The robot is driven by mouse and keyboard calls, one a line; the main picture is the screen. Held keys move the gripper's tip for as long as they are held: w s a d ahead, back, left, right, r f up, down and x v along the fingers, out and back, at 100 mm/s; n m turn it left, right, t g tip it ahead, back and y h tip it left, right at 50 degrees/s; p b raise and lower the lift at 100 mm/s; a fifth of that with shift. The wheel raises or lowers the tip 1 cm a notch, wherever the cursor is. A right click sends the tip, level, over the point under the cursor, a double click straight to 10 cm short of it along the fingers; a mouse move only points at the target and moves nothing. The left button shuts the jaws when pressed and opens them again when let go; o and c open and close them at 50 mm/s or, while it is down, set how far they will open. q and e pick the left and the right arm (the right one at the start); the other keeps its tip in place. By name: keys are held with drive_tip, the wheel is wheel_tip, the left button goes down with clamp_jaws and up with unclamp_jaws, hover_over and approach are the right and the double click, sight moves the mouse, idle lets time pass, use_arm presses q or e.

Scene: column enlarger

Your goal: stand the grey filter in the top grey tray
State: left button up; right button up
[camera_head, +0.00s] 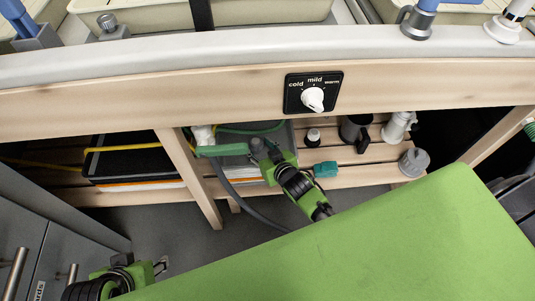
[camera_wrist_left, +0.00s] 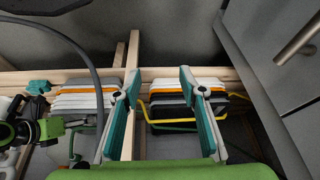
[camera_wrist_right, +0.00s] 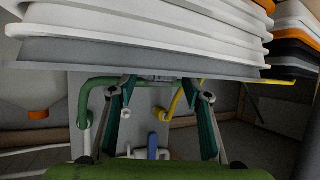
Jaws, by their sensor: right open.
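A grey round piece with a raised knob (camera_head: 413,161), which looks like the grey filter, stands at the right end of the slatted shelf. The top grey tray (camera_head: 233,162) tops the right stack under the sink; its rim also shows in the right wrist view (camera_wrist_right: 40,52), seen upside down.
A black-topped tray stack (camera_head: 125,163) stands left of a wooden leg (camera_head: 190,175). A teal object (camera_head: 325,168), a dark jug (camera_head: 354,130) and a white bottle (camera_head: 397,127) are on the shelf. The wooden sink front (camera_head: 200,90) overhangs.

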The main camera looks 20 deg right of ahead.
drive_tip(key=shift+s+r+p, duration=0.2)
drive_tip(key=shift+s+p, duration=0.15)
drive_tip(key=shift+p+v, duration=1.1)
drive_tip(key=shift+v, duration=0.15)
drive_tip(key=shift+s+r+p, duration=0.25)
drive_tip(key=shift+s+p, duration=0.15)
drive_tip(key=shift+s, duration=0.05)
use_arm(q)
wheel_tip(320, 180, down, 12)
drive_tip(key=g+p, duration=0.1)
drive_tip(key=shift+s+r+g, duration=0.25)
drive_tip(key=shift+s+g, duration=0.05)
drive_tip(key=shift+s, duration=0.05)
use_arm(e)
drive_tip(key=shift+v, duration=0.85)
drive_tip(key=shift+s, duration=0.1)
drive_tip(key=v, duration=1.2)
